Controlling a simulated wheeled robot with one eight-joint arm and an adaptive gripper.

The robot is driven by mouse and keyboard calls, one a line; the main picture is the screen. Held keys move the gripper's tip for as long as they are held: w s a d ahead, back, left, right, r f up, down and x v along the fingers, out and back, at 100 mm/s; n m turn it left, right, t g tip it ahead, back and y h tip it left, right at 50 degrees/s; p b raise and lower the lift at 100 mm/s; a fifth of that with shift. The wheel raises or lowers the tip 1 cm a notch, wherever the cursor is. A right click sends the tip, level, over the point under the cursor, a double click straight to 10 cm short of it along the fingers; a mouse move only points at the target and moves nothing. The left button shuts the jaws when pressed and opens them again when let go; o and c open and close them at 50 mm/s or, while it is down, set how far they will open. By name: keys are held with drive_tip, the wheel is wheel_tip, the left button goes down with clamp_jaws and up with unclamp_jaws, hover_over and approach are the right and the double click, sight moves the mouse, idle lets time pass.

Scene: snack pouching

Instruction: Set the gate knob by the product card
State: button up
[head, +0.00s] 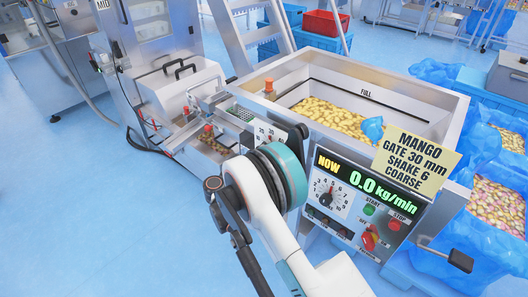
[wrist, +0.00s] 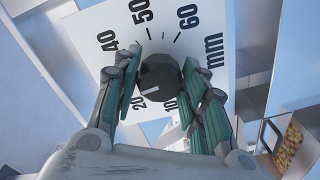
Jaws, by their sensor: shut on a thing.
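The product card (head: 417,160) in the head view reads MANGO, GATE 30 mm, SHAKE 6, COARSE. The white gate dial (head: 270,131) is partly hidden behind my arm there. In the wrist view the dark round gate knob (wrist: 160,72) sits on the dial face (wrist: 88,27). My gripper (wrist: 159,80) has its green-padded fingers on both sides of the knob, shut on it. The labels 40, 50, 60 and mm show, with 20 and 10 partly visible below; 30 is hidden by the left finger. The knob's white mark points down-left, toward the 20 and 10 side.
The control panel (head: 352,213) shows NOW 0.0 kg/min, a shake dial (head: 328,198), and START and STOP buttons. Behind it is the hopper (head: 392,85) of yellow pieces. Blue-lined crates stand at right. The blue floor at left is clear.

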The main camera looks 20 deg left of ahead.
drive_tip(key=shift+f+m, duration=0.1)
drive_tip(key=shift+m, duration=0.5)
drive_tip(key=o, duration=1.1)
drive_tip(key=shift+c, duration=0.2)
drive_tip(key=v, duration=1.2)
